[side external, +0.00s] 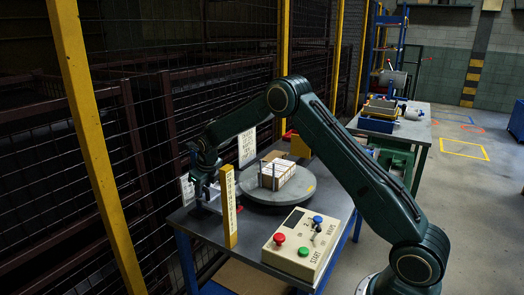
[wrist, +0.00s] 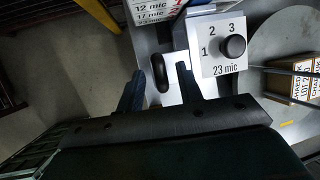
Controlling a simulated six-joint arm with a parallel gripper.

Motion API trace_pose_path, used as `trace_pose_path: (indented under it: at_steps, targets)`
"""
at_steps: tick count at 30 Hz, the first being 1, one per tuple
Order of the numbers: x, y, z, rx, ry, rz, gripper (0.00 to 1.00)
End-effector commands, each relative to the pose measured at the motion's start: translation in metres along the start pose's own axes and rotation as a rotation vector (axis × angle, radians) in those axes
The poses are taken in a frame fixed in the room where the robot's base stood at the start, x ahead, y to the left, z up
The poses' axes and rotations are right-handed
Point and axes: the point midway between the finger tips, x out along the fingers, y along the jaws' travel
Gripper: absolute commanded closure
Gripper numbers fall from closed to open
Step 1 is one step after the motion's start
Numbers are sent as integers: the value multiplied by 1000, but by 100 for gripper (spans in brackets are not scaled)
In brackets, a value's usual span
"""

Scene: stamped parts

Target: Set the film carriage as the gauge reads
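A white plate (wrist: 222,58) in the wrist view carries the numbers 1, 2 and 3 around a round black knob (wrist: 234,46), with "23 mic" printed below. I cannot tell where the knob points. A white chart (wrist: 152,10) at the top edge lists 12 mic and 17 mic with red numbers; its lower line is partly hidden. My gripper (wrist: 160,72) is open, its two dark fingers apart. A black oblong handle (wrist: 160,74) shows between them, with no clear contact. In the side view my gripper (side external: 204,186) is low at the table's left end. I cannot single out the film carriage.
A grey turntable (side external: 297,196) bears a pale boxed load (side external: 278,174). A yellow marked post (side external: 229,205) stands close to my gripper. A control box (side external: 303,243) with red, green and blue knobs sits at the front. Mesh fencing (side external: 150,100) runs behind.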

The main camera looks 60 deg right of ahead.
Motion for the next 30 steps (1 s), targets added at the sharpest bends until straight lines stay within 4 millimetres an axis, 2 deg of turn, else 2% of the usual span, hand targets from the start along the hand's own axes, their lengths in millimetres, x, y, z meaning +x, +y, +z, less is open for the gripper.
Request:
trace_pose_path:
  at_steps: [5,11,30]
  targets:
    - [-5,0,1,0,-1,0,64]
    - [-21,0,1,0,-3,-1,64]
    - [-114,0,0,0,-2,0,64]
